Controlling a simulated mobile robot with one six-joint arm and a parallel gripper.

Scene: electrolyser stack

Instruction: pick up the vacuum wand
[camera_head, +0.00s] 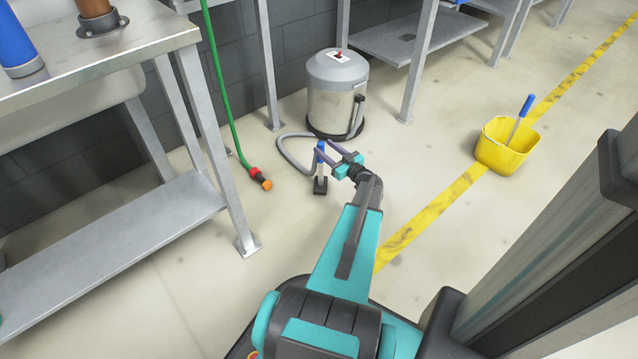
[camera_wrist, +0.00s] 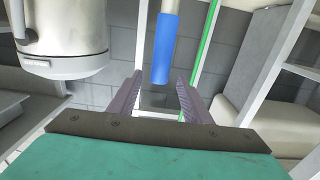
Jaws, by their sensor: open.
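The vacuum wand (camera_head: 321,170) stands upright on the floor, with a blue grip, a pale lower tube and a black foot. A grey hose leads from it to the steel vacuum drum (camera_head: 337,95) behind. My gripper (camera_head: 328,151) is open beside the wand's blue grip, and its fingers partly overlap the wand in the head view. In the wrist view the blue grip (camera_wrist: 162,50) lies just ahead of the open fingers (camera_wrist: 158,80), roughly centred between them. No contact can be seen.
A steel bench (camera_head: 190,205) stands at left. A green hose (camera_head: 218,85) with a red and orange end hangs by its leg. A yellow bucket (camera_head: 505,150) stands at right by a yellow floor line (camera_head: 440,212). The floor around the wand's foot is clear.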

